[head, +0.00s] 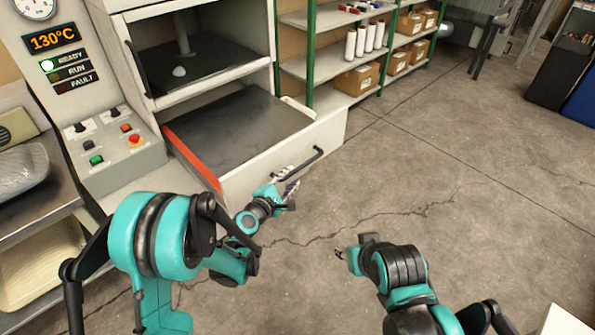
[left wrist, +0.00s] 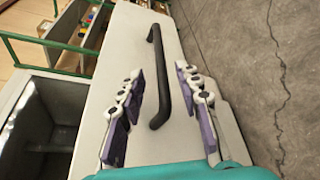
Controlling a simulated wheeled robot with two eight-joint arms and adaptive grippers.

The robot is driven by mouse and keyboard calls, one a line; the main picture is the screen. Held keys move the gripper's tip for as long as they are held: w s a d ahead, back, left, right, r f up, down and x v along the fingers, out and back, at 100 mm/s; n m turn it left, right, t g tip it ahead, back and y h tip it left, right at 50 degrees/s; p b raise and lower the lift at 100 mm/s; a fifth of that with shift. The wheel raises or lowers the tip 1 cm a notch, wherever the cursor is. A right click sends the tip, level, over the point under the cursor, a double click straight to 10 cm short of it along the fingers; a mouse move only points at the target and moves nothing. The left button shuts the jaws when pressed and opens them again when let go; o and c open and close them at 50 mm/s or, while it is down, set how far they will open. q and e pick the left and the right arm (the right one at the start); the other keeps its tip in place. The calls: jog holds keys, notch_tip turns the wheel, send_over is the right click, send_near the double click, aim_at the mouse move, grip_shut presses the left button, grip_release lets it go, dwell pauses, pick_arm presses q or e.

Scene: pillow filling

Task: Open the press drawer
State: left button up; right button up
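The press drawer (head: 236,124) is a flat dark tray with a pale front panel (head: 328,135) and a red strip along its left side. It stands out from the press body in the head view. A black bar handle (head: 306,162) is on the front panel, and it also shows in the left wrist view (left wrist: 160,80). My left gripper (head: 288,180) is at the handle's near end. In the left wrist view its purple-and-white fingers (left wrist: 163,108) are spread on either side of the handle, with gaps visible. My right gripper (head: 340,254) hangs over the floor; its finger opening is unclear.
The press control panel (head: 113,142) with buttons is left of the drawer. A dial and a 130°C display (head: 52,39) are above it. A green-framed shelf (head: 310,62) with boxes and white rolls stands behind. The cracked floor (head: 460,160) to the right is clear.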

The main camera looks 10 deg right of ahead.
pick_arm(q)
jog(key=shift+v, duration=1.55)
jog(key=s+a+r+m+g+y, duration=0.3)
jog(key=s+a+r+m, duration=0.4)
jog(key=s+a+m, duration=0.15)
jog(key=s+a+m+g+y, duration=0.1)
jog(key=s+a+m+y, duration=0.2)
jog(key=s+a, duration=0.4)
jog(key=s+a+f+m+g+y, duration=0.1)
jog(key=s+a+m+y, duration=0.2)
jog(key=s+a+m, duration=0.3)
jog(key=s, duration=0.5)
jog(key=shift+s+a+f+g, duration=0.3)
jog(key=shift+a+g, duration=0.1)
